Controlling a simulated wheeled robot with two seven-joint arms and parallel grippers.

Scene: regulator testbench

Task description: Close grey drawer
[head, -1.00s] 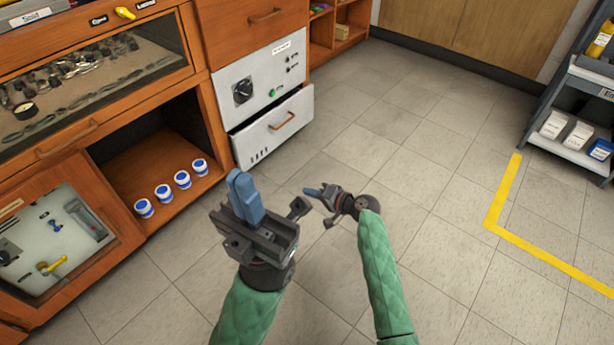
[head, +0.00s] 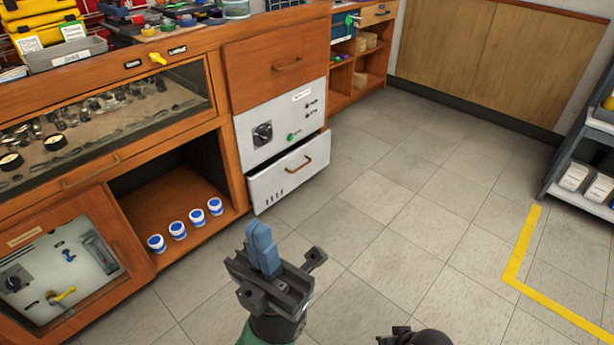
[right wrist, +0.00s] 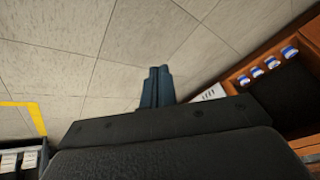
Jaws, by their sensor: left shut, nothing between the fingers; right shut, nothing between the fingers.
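The grey drawer (head: 287,173) with a copper-coloured handle is at the bottom of the grey panel unit in the head view. It stands partly open, its front pulled out from the unit. A slotted pale corner that looks like this drawer (right wrist: 211,93) shows in the right wrist view. My left gripper (head: 260,230) is shut and empty, its blue fingers together, in front of and below the drawer and apart from it. My right gripper is shut and empty in the right wrist view (right wrist: 157,74). In the head view only part of it shows at the bottom edge.
Several blue-and-white jars (head: 178,230) stand in the open cubby left of the drawer. A grey shelf rack (head: 571,150) stands at far right beside yellow floor tape (head: 530,242). The tiled floor between is clear.

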